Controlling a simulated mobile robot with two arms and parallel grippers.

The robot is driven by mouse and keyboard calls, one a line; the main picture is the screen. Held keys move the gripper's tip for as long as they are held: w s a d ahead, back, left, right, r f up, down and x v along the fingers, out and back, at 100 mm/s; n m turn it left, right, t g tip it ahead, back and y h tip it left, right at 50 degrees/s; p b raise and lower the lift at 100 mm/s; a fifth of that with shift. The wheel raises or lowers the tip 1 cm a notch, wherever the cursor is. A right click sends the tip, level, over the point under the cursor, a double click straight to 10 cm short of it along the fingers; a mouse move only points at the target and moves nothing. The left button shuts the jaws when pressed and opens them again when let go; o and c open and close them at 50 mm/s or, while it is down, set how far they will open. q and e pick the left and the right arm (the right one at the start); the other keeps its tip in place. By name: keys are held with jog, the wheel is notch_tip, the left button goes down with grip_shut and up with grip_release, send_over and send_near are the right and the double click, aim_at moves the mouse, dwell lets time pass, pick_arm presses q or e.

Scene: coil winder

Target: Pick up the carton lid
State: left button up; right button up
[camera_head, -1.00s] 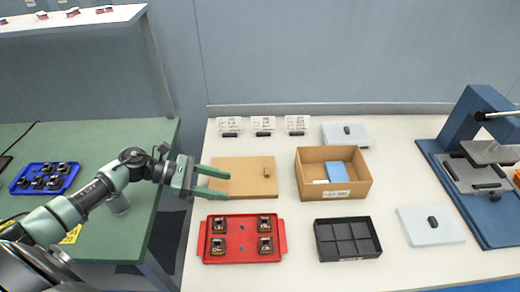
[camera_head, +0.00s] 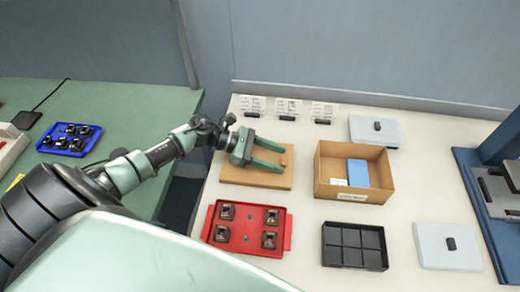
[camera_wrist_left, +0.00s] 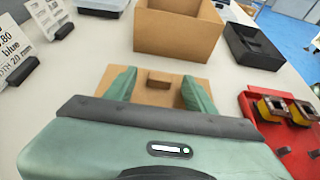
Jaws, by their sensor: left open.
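The carton lid (camera_head: 238,174) is a flat brown board lying on the white table, left of the open carton (camera_head: 335,190). It carries a small brown block-like handle (camera_wrist_left: 158,79), which shows between my fingers in the left wrist view. My left gripper (camera_head: 276,157) is open and reaches over the lid from the left, its two green fingers spread to either side of the handle. In the left wrist view the lid (camera_wrist_left: 150,97) lies below the fingers (camera_wrist_left: 158,90). I cannot tell whether they touch it. My right gripper is not in view.
A red tray (camera_head: 287,232) with several coil parts sits in front of the lid. A black divided tray (camera_head: 354,247) and grey-white lids (camera_head: 378,138) (camera_head: 440,258) lie to the right. Label cards (camera_head: 288,107) stand behind. A blue tray (camera_head: 68,152) is on the green table.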

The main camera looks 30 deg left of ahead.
pick_arm(q)
jog(key=shift+d, duration=0.15)
grip_shut()
